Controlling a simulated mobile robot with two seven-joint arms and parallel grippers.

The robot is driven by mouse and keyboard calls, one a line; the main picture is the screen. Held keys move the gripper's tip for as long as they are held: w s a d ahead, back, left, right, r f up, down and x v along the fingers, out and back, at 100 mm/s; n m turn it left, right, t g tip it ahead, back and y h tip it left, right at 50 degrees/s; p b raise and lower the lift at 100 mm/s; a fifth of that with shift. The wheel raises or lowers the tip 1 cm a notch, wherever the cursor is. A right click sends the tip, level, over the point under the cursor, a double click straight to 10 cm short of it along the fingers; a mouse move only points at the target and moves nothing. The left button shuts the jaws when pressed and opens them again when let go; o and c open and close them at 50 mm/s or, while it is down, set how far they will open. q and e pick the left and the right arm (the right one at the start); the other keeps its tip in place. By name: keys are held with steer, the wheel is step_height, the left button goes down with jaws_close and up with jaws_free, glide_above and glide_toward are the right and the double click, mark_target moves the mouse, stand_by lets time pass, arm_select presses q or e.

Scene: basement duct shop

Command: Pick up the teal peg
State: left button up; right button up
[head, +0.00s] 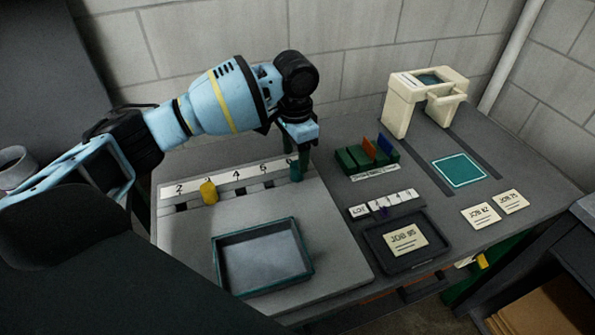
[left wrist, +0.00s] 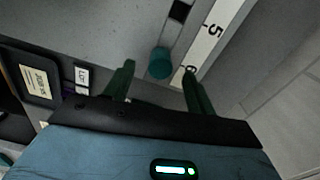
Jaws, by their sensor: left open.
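The teal peg (head: 296,172) stands at the slot by the 6 end of the numbered strip (head: 235,177). In the left wrist view the round top of the teal peg (left wrist: 160,62) shows between the two finger lines. My left gripper (head: 299,146) is over the peg, pointing down, with its dark green fingers apart. In the left wrist view my left gripper (left wrist: 158,72) is open with nothing clamped in it. The fingers partly hide the peg in the head view, and I cannot tell the exact height gap. My right gripper is not in view.
A yellow peg (head: 208,192) stands farther left along the strip. A teal-rimmed tray (head: 308,262) lies in front. A green rack with coloured cards (head: 347,161), a dark tray with a job card (head: 375,246) and a cream press-like device (head: 397,112) are to the right.

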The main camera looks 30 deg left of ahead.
mark_target(297, 174)
arm_select(q)
steer(key=shift+f, duration=0.2)
steer(key=f, duration=0.4)
steer(key=shift+w+f, duration=0.2)
steer(key=shift+f, duration=0.2)
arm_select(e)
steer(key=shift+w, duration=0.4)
arm_select(q)
steer(key=c, duration=1.1)
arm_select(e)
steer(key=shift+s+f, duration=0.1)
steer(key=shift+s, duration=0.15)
arm_select(q)
steer(key=shift+r, duration=0.15)
